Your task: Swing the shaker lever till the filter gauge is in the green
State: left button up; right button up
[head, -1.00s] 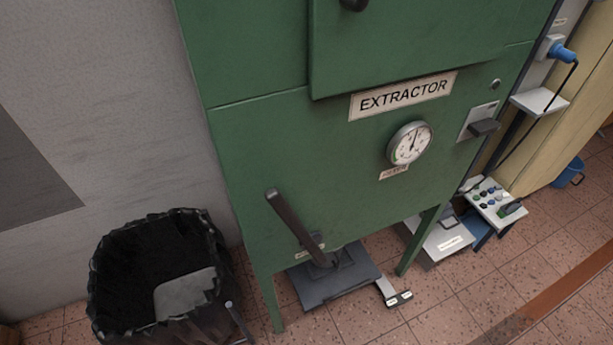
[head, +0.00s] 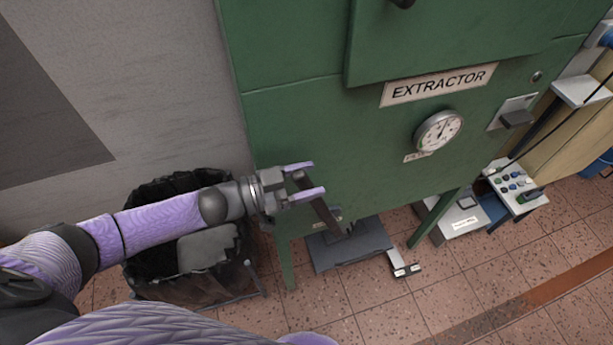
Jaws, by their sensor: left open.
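The green extractor cabinet (head: 300,120) stands ahead of me on legs. Its round filter gauge (head: 438,131) is on the front panel below the EXTRACTOR label; the needle points up, and its colour zone is too small to read surely. The dark shaker lever (head: 325,215) slopes at the cabinet's lower left front, its upper part hidden behind my gripper. My left gripper (head: 318,179) is open, its two lilac fingers pointing right at the lever's upper end. I cannot tell whether the lever is between the fingers. My right gripper is not in view.
A black-lined bin (head: 150,265) stands against the grey wall under my left arm. A dark grey pedal-like base (head: 350,246) is on the tiled floor under the cabinet. A small tray of coloured bits (head: 514,187) stands at the right.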

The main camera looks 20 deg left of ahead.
pick_arm(q)
grip_shut()
dwell(0.3)
dwell(1.1)
